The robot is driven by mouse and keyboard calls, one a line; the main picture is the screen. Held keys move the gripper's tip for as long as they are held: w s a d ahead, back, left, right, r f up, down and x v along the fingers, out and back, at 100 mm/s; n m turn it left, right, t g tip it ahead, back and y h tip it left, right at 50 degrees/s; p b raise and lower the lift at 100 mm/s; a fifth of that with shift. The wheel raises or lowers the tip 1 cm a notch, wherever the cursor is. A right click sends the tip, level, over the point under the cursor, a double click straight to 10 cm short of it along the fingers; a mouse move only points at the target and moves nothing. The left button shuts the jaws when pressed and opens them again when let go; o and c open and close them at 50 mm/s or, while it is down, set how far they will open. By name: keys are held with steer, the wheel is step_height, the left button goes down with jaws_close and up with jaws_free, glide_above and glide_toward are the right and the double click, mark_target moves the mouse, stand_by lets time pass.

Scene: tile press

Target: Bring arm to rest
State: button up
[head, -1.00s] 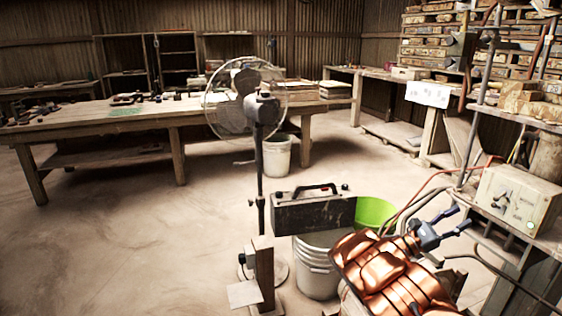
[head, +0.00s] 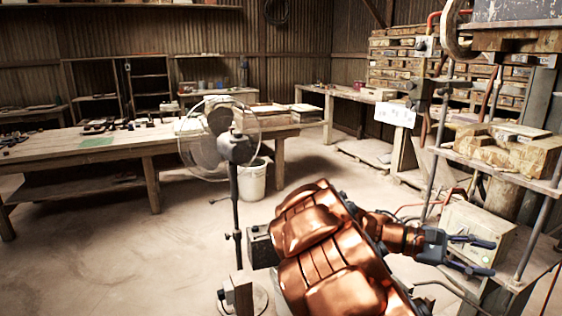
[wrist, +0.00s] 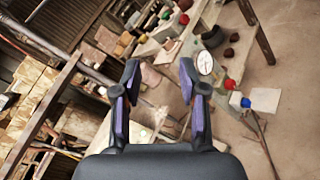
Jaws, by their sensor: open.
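My copper-coloured arm crosses the lower middle of the head view. It ends at the right in my gripper (head: 482,254), a dark tool with two bluish fingers. The fingers are apart with nothing between them. In the head view the gripper is in front of the pale control box (head: 470,232); I cannot tell whether they touch. In the wrist view my gripper (wrist: 158,78) also shows open and empty, its two purple-sided fingers spread above a blurred, tilted bench area with a round gauge (wrist: 205,62).
A press stand with shelves (head: 515,150) and cables rises at the right. A pedestal fan (head: 235,150) stands left of my arm, with a white bucket (head: 251,180) behind it. A long wooden table (head: 110,150) runs along the back left. The floor at left is clear.

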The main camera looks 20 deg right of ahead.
steer(key=s+a+t+y+p, duration=0.2)
steer(key=a+t+y+p, duration=0.1)
steer(key=a, duration=0.9)
steer(key=s+a+r+t+y+p, duration=0.1)
steer(key=s+a+t+y+p, duration=0.2)
steer(key=a, duration=0.9)
steer(key=s+a+t+y+p, duration=0.3)
steer(key=a+y+p, duration=0.3)
steer(key=a, duration=0.7)
steer(key=shift+r+t+y+p, duration=0.2)
steer(key=shift+t+y+p, duration=0.1)
steer(key=shift+t+p, duration=0.75)
steer(key=shift+s, duration=0.1)
